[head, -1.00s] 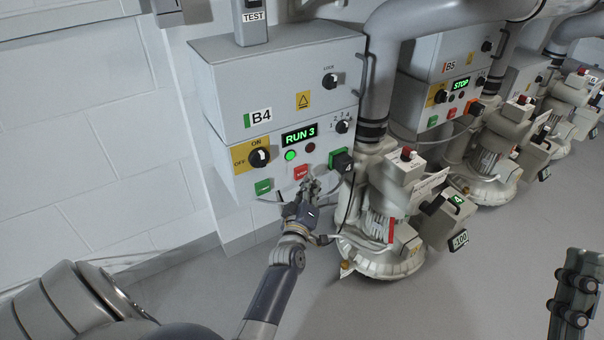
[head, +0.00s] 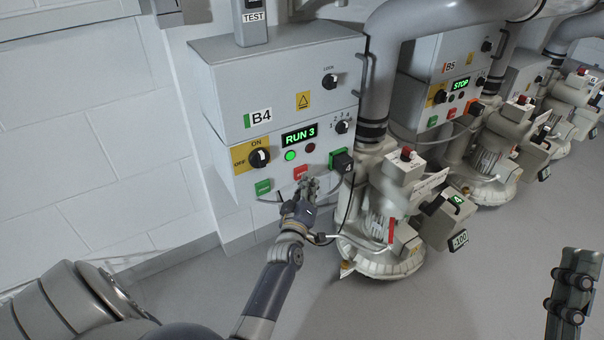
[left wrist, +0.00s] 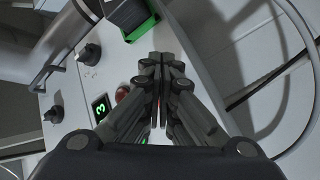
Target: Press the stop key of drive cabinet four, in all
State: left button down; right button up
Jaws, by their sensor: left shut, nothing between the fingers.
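Drive cabinet B4 (head: 230,125) stands against the wall, and its display (head: 299,136) reads RUN 3. A green lamp (head: 290,155) beneath the display is lit; the red lamp beside it looks dark. The red stop key (head: 300,172) is on the lower panel, right of a green key (head: 263,187). My left gripper (head: 308,184) is shut and empty, its fingertips just in front of and below the red key. In the left wrist view the shut fingers (left wrist: 161,62) hide most of a red patch behind them. Contact cannot be told.
A yellow OFF/ON rotary switch (head: 259,158) is left of the lamps. A green-framed black plug (head: 341,161) sits right of the red key, with a cable below. The blower (head: 380,255) stands close on the right. Cabinet B5 (head: 440,60) shows STOP.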

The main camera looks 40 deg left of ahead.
pick_arm(q)
jog(key=shift+w+a, duration=0.15)
jog(key=shift+a, duration=0.25)
pick_arm(e)
jog(key=shift+s+r, duration=0.1)
dwell(0.8)
pick_arm(q)
jog(key=shift+s+d+p, duration=0.35)
jog(key=shift+d+p, duration=0.15)
jog(key=shift+d, duration=0.3)
pick_arm(e)
jog(key=w+f+g, duration=0.1)
jog(key=f, duration=0.1)
jog(key=w+f+g+h, duration=0.1)
jog(key=w, duration=0.1)
jog(key=shift+a+f, duration=0.15)
jog(key=shift+f, duration=0.25)
pick_arm(q)
jog(key=shift+d, duration=0.1)
pick_arm(e)
jog(key=shift+r, duration=0.1)
